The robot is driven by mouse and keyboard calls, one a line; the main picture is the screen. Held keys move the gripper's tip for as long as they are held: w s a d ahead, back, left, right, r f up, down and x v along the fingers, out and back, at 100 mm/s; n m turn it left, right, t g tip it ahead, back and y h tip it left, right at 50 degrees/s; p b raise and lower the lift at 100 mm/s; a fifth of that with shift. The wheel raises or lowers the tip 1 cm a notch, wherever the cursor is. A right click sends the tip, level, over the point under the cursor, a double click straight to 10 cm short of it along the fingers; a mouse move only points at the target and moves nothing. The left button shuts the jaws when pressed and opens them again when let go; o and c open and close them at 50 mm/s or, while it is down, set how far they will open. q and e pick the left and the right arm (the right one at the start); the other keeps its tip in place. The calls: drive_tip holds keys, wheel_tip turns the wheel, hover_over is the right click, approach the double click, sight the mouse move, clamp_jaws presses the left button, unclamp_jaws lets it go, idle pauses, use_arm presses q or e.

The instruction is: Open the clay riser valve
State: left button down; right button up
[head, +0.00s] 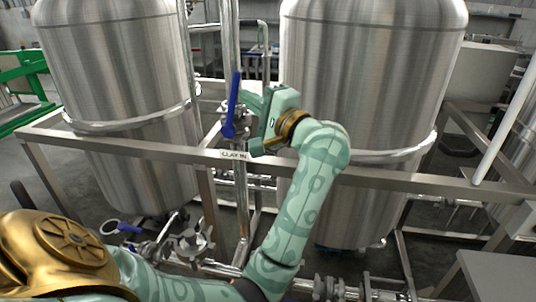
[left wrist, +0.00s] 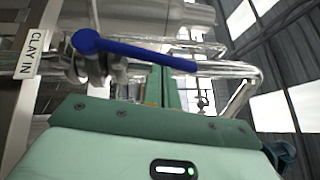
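The clay riser valve has a blue lever handle (head: 233,104) that stands nearly upright along the steel riser pipe, above the rail sign. The handle also shows in the left wrist view (left wrist: 140,52), running from its round hub at left to its tip at right. My left gripper (head: 250,100) is just right of the handle in the head view. In the left wrist view its green fingers (left wrist: 162,88) are together, with their tips at the handle's outer half. Nothing shows between them; whether they touch the handle I cannot tell. My right gripper is not in view.
A "CLAY IN" sign (head: 234,155) is on the steel frame rail (head: 400,178). Large steel tanks stand left (head: 115,80) and right (head: 370,80) of the riser. A lower valve with a blue handle (head: 129,228) is at bottom left. A green frame (head: 22,85) stands far left.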

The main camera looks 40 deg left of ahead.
use_arm(q)
drive_tip(key=shift+s+a+r+n+h, duration=0.25)
drive_tip(key=shift+a+n+h, duration=0.15)
drive_tip(key=shift+a+h, duration=0.1)
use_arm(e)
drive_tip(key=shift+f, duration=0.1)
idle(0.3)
